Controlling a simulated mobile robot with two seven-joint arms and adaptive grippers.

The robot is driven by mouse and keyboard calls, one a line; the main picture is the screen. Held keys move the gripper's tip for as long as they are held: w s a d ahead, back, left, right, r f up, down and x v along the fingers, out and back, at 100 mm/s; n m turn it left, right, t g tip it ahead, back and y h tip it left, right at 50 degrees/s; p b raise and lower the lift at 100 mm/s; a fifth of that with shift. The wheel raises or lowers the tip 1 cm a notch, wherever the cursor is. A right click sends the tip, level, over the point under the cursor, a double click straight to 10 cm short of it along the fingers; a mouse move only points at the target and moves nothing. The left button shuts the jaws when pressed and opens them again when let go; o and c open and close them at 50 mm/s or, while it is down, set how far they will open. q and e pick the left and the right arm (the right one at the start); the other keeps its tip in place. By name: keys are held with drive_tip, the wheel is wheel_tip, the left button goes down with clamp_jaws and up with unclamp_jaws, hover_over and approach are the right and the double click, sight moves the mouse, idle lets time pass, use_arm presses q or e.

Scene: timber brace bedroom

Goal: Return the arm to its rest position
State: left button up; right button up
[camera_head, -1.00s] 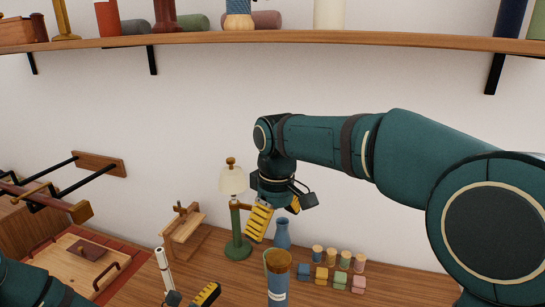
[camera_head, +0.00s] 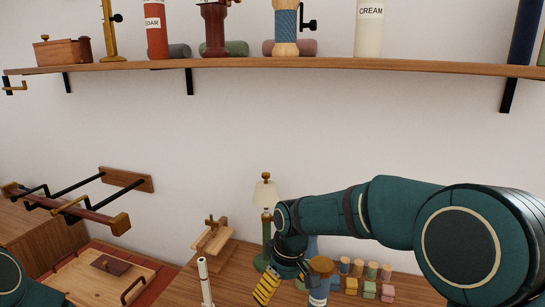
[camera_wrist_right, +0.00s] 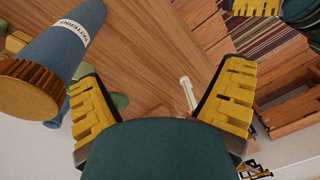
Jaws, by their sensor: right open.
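My right arm (camera_head: 385,213) reaches in from the right, bent down at the wrist in front of the green table lamp (camera_head: 266,230). My right gripper (camera_wrist_right: 162,100) is open, with yellow ribbed fingers apart and nothing between them. In the head view, one yellow finger (camera_head: 266,289) shows at the bottom edge. A blue labelled cylinder with a brown ribbed cap (camera_wrist_right: 55,50) is close beside the fingers, apart from them as far as I can tell. A yellow pad of my left gripper (camera_wrist_right: 255,7) shows at the wrist view's top edge; its opening cannot be judged.
Small coloured blocks and pegs (camera_head: 368,287) stand right of the cylinder. A white stick (camera_head: 205,280) and a wooden stand (camera_head: 213,238) are to the left. A wall rack (camera_head: 90,205) and a loaded shelf (camera_head: 240,66) are further off. The wall between is bare.

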use_arm(q)
drive_tip(key=s+a+f+m+g+y, duration=0.35)
drive_tip(key=s+f+m+y, duration=0.35)
drive_tip(key=s+f+m, duration=0.25)
use_arm(e)
drive_tip(key=s+d+f+m+y, duration=0.15)
drive_tip(key=s+f, duration=0.25)
drive_tip(key=f, duration=0.5)
drive_tip(key=s+d+f+m, duration=0.3)
drive_tip(key=s+f, duration=0.1)
drive_tip(key=f, duration=0.6)
use_arm(q)
drive_tip(key=w+f+m+t+y, duration=0.3)
drive_tip(key=w+m, duration=0.2)
drive_tip(key=m, duration=0.2)
drive_tip(key=shift+w+a+f, duration=0.15)
drive_tip(key=shift+a+f, duration=0.05)
drive_tip(key=shift+a, duration=0.05)
use_arm(e)
drive_tip(key=s+d+f+m+t+y, duration=0.1)
drive_tip(key=s+d+f+m, duration=0.2)
drive_tip(key=s, duration=0.8)
wheel_tip(320, 180, down, 4)
drive_tip(key=shift+s+f+m+t, duration=0.15)
drive_tip(key=shift+f+m+t, duration=0.2)
drive_tip(key=shift+m, duration=0.7)
